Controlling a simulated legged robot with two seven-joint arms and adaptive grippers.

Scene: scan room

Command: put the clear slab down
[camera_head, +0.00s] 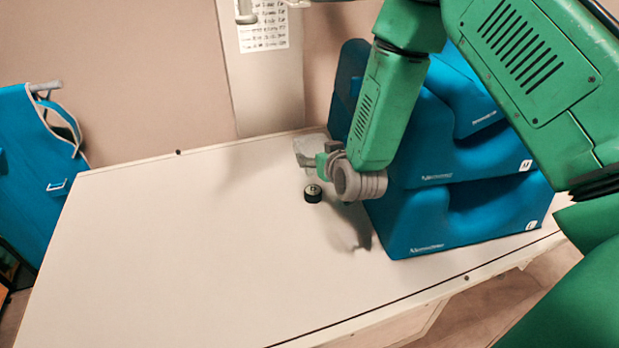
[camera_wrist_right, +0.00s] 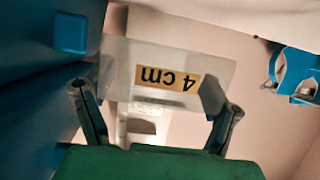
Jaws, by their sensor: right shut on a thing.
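The clear slab (camera_head: 308,152) is see-through and shows near the back of the table, beside the blue foam blocks. In the right wrist view the slab (camera_wrist_right: 150,52) carries a tan label reading "4 cm", upside down in the picture. My right gripper (camera_wrist_right: 156,90) is shut on the slab, one finger at each side edge. In the head view my right gripper (camera_head: 326,154) is partly hidden by its own wrist. I cannot tell whether the slab touches the table. My left gripper is not in view.
The white table (camera_head: 190,240) is clear on its left and middle. Blue foam blocks (camera_head: 440,225) are stacked close on the right. A blue garment (camera_head: 35,170) hangs at far left.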

